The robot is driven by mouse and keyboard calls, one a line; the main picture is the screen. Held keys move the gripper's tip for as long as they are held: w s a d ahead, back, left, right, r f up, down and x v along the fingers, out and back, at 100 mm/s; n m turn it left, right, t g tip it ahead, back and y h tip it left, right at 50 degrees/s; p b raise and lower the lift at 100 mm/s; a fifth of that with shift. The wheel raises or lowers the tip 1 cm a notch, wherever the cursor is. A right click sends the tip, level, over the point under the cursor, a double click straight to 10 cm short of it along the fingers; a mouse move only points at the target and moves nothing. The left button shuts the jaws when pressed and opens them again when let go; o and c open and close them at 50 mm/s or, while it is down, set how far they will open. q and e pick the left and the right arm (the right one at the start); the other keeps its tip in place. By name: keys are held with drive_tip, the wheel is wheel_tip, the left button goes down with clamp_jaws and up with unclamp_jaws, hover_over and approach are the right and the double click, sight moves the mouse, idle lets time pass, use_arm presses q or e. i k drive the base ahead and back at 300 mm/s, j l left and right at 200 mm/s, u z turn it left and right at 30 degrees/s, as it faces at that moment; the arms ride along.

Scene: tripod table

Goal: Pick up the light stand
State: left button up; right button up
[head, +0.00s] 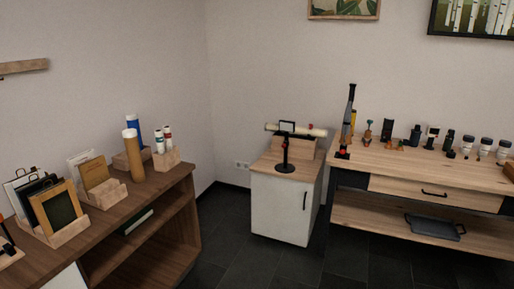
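A small black stand (286,155) with a round base, a red-orange joint and a rectangular head stands upright on the white cabinet (282,209) in the corner. A tall, slim dark upright thing (348,117) with red near its foot stands at the left end of the wooden workbench (400,168). Either could be the light stand; I cannot tell which for sure. Neither of my grippers shows in the head view.
Behind the black stand, a pale roll (310,131) lies across a wooden box (306,147). Several small devices and jars line the workbench. A brown shelf unit (150,200) at left holds wooden holders and tubes. Dark floor (235,265) is clear between the furniture.

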sight(284, 168)
drive_tip(key=i, duration=1.85)
drive_tip(key=i+z, duration=0.1)
drive_tip(key=i, duration=0.5)
drive_tip(key=i+j+z, duration=0.1)
drive_tip(key=i, duration=0.5)
drive_tip(key=i+j+z, duration=0.1)
drive_tip(key=i, duration=0.5)
drive_tip(key=j, duration=0.1)
